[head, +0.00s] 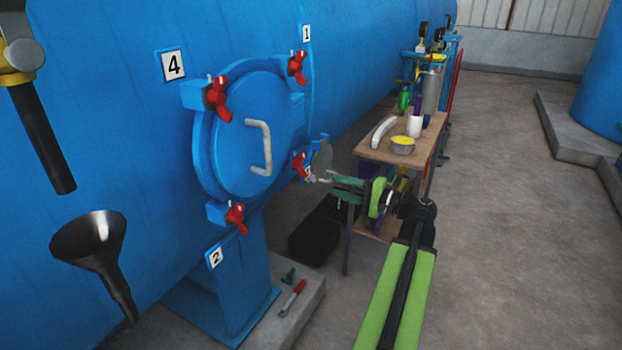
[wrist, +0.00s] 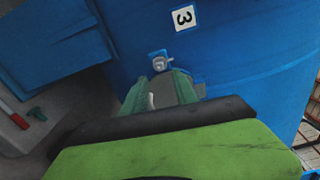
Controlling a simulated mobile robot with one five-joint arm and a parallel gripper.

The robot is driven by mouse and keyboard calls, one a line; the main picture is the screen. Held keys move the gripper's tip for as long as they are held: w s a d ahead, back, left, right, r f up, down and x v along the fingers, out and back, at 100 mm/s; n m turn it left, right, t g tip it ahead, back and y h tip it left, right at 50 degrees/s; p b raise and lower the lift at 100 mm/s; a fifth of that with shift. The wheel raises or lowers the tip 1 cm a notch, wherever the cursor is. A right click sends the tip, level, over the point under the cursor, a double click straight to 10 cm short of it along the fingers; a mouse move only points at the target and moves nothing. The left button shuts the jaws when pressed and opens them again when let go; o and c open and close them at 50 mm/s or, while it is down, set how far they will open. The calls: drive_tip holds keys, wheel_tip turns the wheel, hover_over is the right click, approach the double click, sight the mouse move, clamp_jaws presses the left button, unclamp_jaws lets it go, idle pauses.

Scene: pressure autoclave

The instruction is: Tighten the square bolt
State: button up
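A small grey bolt-like fitting (wrist: 161,62) sits on a blue mount on the blue vessel wall, below the "3" label, in the wrist view. I cannot tell whether its head is square. My gripper (wrist: 161,77) has its two green fingers apart, pointing at the fitting, which shows just beyond the fingertips and between them. Contact cannot be made out. In the head view my gripper (head: 331,182) is at the right of the round blue door (head: 235,150), near a grey disc (head: 322,157) and a red clamp handle (head: 300,166). My wrist hides part of this area.
Red clamp handles, one of them the upper left (head: 217,98), ring the door. A wooden table (head: 376,152) with a cup and a bowl stands behind my arm. A black funnel (head: 92,242) is at the left. A red-handled tool (head: 293,298) lies on the plinth. Floor at right is clear.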

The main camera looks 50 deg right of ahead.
sight(310, 176)
drive_tip(key=x, duration=1)
drive_tip(key=shift+c, duration=0.3)
clamp_jaws()
